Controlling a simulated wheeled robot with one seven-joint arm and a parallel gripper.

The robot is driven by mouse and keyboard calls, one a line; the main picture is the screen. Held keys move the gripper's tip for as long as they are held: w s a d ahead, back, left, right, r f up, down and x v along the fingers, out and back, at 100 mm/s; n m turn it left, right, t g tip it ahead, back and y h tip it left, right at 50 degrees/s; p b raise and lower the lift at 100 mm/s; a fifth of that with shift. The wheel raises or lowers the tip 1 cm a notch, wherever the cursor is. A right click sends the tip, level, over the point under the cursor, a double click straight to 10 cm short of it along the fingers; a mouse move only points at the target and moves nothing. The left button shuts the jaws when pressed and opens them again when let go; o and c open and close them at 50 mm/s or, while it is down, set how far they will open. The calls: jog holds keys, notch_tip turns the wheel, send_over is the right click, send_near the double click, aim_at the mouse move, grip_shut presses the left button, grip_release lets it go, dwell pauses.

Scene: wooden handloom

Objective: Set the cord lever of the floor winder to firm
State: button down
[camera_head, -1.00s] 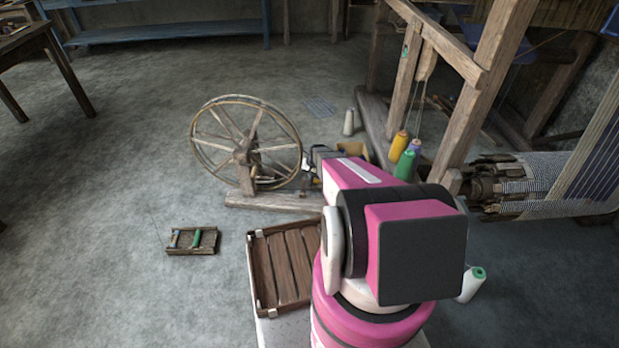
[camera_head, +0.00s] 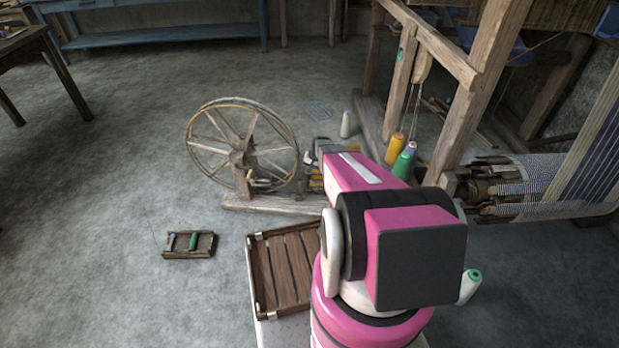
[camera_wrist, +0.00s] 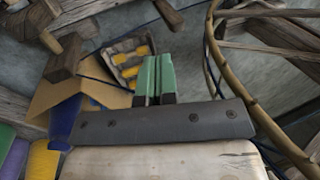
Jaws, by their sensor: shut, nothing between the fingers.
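The floor winder (camera_head: 242,158), a large spoked wooden wheel on a low wooden base (camera_head: 275,205), stands on the floor left of my arm. Its rim (camera_wrist: 222,75) curves down the right side of the wrist view. My gripper (camera_head: 310,158) is just right of the wheel, and my arm hides part of that area. In the wrist view my green fingers (camera_wrist: 157,62) are together, with nothing held between them. I cannot make out the cord lever clearly in either view.
A cardboard box (camera_wrist: 62,92) and a tray with yellow pieces (camera_wrist: 128,55) lie beyond my fingers. Spools (camera_head: 395,148) stand near the loom frame (camera_head: 480,80) at right. A slatted crate (camera_head: 285,270) and a small bobbin rack (camera_head: 189,244) are in front.

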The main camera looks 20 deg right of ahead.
jog(key=r, duration=0.5)
jog(key=shift+a, duration=0.2)
jog(key=shift+f, duration=0.1)
jog(key=s+d+f+t+y, duration=0.2)
jog(key=d+f+y, duration=0.4)
jog(key=d, duration=0.3)
jog(key=shift+s+d+f, duration=0.35)
jog(key=shift+s+f, duration=0.2)
jog(key=shift+f, duration=0.25)
